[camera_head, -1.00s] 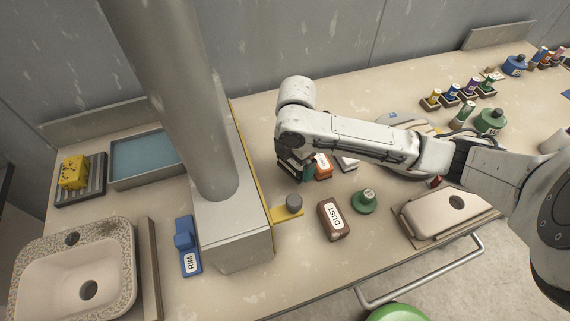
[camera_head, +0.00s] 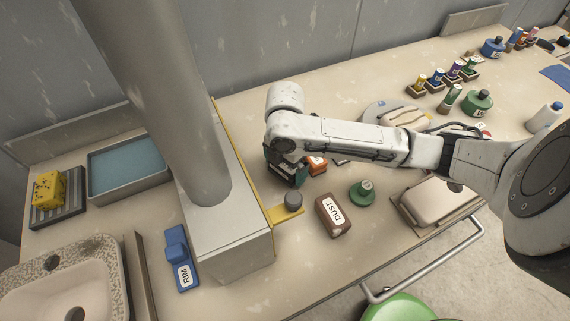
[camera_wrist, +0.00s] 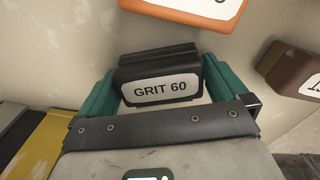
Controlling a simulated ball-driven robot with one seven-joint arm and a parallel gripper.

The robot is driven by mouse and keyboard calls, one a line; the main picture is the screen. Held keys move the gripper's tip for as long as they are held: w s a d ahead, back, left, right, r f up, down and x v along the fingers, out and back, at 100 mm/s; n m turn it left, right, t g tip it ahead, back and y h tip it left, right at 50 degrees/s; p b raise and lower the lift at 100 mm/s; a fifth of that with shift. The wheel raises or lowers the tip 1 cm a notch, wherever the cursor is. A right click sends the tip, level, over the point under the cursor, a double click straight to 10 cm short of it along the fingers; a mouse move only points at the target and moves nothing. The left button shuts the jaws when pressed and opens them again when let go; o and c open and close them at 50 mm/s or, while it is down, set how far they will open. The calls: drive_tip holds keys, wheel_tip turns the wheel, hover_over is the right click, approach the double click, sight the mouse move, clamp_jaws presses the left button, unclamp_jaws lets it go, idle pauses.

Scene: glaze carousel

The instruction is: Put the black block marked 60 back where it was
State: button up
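The black block (camera_wrist: 160,82) has a white label reading GRIT 60 and shows clearly in the wrist view. It sits between the two green fingers of my gripper (camera_wrist: 162,84), which meet its left and right sides, so my gripper looks shut on it. In the head view my gripper (camera_head: 286,172) is low over the worktop, behind the small grey knob and left of an orange block (camera_head: 317,164). The arm partly hides it there. Whether the block touches the worktop cannot be told.
A grey column base with a yellow edge (camera_head: 262,205) stands close on the left, with a grey knob (camera_head: 293,201). A brown DUST block (camera_head: 333,216) and a green weight (camera_head: 361,193) lie in front.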

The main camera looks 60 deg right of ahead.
wheel_tip(320, 180, up, 12)
drive_tip(key=shift+r, duration=0.15)
idle(0.5)
drive_tip(key=shift+c, duration=0.2)
idle(0.9)
